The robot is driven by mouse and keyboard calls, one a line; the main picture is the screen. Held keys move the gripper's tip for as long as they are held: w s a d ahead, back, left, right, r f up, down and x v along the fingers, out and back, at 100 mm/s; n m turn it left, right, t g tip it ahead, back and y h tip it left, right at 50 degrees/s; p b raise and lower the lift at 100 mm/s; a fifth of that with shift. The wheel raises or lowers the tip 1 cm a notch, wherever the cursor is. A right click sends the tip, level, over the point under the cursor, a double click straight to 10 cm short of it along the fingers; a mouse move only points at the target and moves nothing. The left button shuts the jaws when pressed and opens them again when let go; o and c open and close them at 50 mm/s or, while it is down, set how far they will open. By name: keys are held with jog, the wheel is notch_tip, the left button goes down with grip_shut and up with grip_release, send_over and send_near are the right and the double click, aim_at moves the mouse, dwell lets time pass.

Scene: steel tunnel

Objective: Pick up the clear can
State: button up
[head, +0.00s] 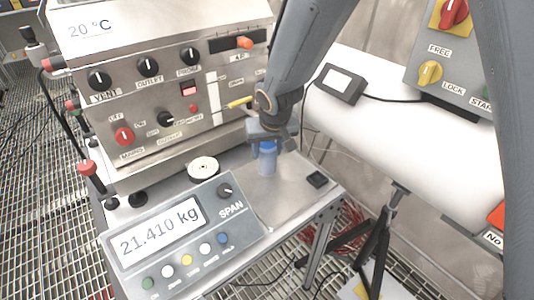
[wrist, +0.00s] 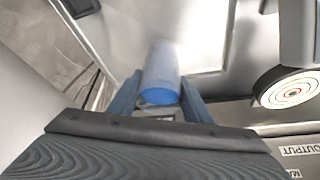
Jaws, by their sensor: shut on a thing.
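The clear can (head: 267,160) is a bluish, see-through cylinder upright at the steel plate of the scale. It also shows in the wrist view (wrist: 161,72), with a blue end facing the camera. My gripper (head: 268,142) comes down from above and is shut on the can. In the wrist view its two blue-grey fingers (wrist: 160,97) stand on either side of the can. The upper part of the can is partly hidden by the gripper in the head view. I cannot tell whether the can's base touches the plate.
The scale's display panel (head: 185,232) reads 21.410 kg. A round white dial (head: 204,167) is left of the can, and a small black block (head: 317,180) is to its right. A steel control box (head: 160,90) stands behind. A white pipe (head: 400,120) runs along the right.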

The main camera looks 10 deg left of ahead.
jog(key=s+d+r+b, duration=0.1)
jog(key=s+d+b, duration=0.3)
jog(key=s, duration=0.4)
jog(key=s+d+r+b, duration=0.1)
jog(key=s+d+b, duration=0.3)
jog(key=s, duration=0.3)
jog(key=shift+s+d+r, duration=0.15)
jog(key=shift+s+r, duration=0.05)
jog(key=shift+s, duration=0.2)
